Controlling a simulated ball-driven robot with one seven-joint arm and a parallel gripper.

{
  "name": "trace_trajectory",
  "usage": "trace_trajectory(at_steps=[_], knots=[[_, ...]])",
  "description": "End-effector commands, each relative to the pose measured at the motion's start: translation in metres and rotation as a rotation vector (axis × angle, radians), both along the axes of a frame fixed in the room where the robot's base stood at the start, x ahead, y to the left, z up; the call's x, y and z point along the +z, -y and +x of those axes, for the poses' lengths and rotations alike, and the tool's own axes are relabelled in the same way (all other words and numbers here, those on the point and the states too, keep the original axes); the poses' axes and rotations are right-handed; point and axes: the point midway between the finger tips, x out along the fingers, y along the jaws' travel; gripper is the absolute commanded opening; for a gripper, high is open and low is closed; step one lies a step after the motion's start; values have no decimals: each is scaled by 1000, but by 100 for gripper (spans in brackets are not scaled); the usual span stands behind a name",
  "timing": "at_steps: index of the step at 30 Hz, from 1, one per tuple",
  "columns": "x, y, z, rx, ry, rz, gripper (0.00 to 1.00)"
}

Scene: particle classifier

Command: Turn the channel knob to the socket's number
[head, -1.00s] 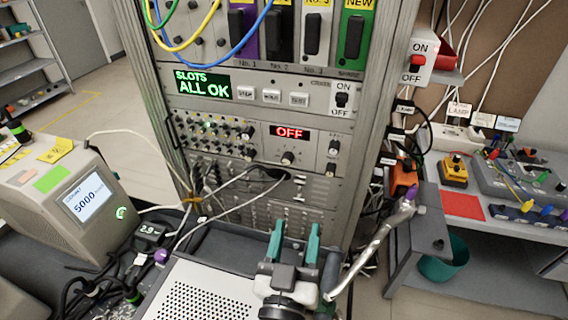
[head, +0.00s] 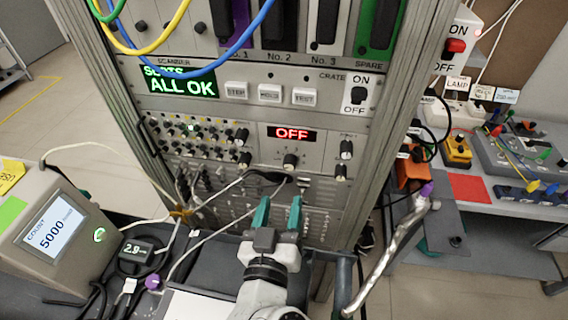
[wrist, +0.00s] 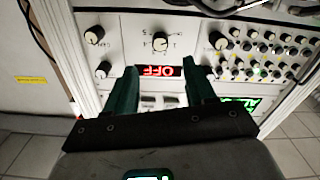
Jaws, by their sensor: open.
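A black knob with a pale face (head: 290,161), which looks like the channel knob, sits on the rack panel just below the red "OFF" display (head: 291,134). In the wrist view the same knob (wrist: 160,44) appears upside down with a dial of small numbers around it. Its exact pointer setting is too small to tell. My gripper (head: 279,205) is open and empty, its green fingers pointing at the rack below the knob and apart from it. In the wrist view the fingers (wrist: 162,78) stand either side of the display.
Several small knobs (head: 205,138) lie left of the display, and two larger knobs (head: 343,160) to its right. Blue and yellow cables hang above. White cables cross the panel below the knob. Labelled sockets (head: 455,104), including "LAMP", stand on the right bench.

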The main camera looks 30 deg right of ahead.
Motion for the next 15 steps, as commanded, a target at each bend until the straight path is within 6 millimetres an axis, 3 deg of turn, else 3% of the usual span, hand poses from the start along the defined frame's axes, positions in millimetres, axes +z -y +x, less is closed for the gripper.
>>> trace_trajectory(at_steps=[9, 15], knots=[[1, 34, 47, -3, 0, 1, 55], [1, 49, 68, -1, 0, 0, 55]])
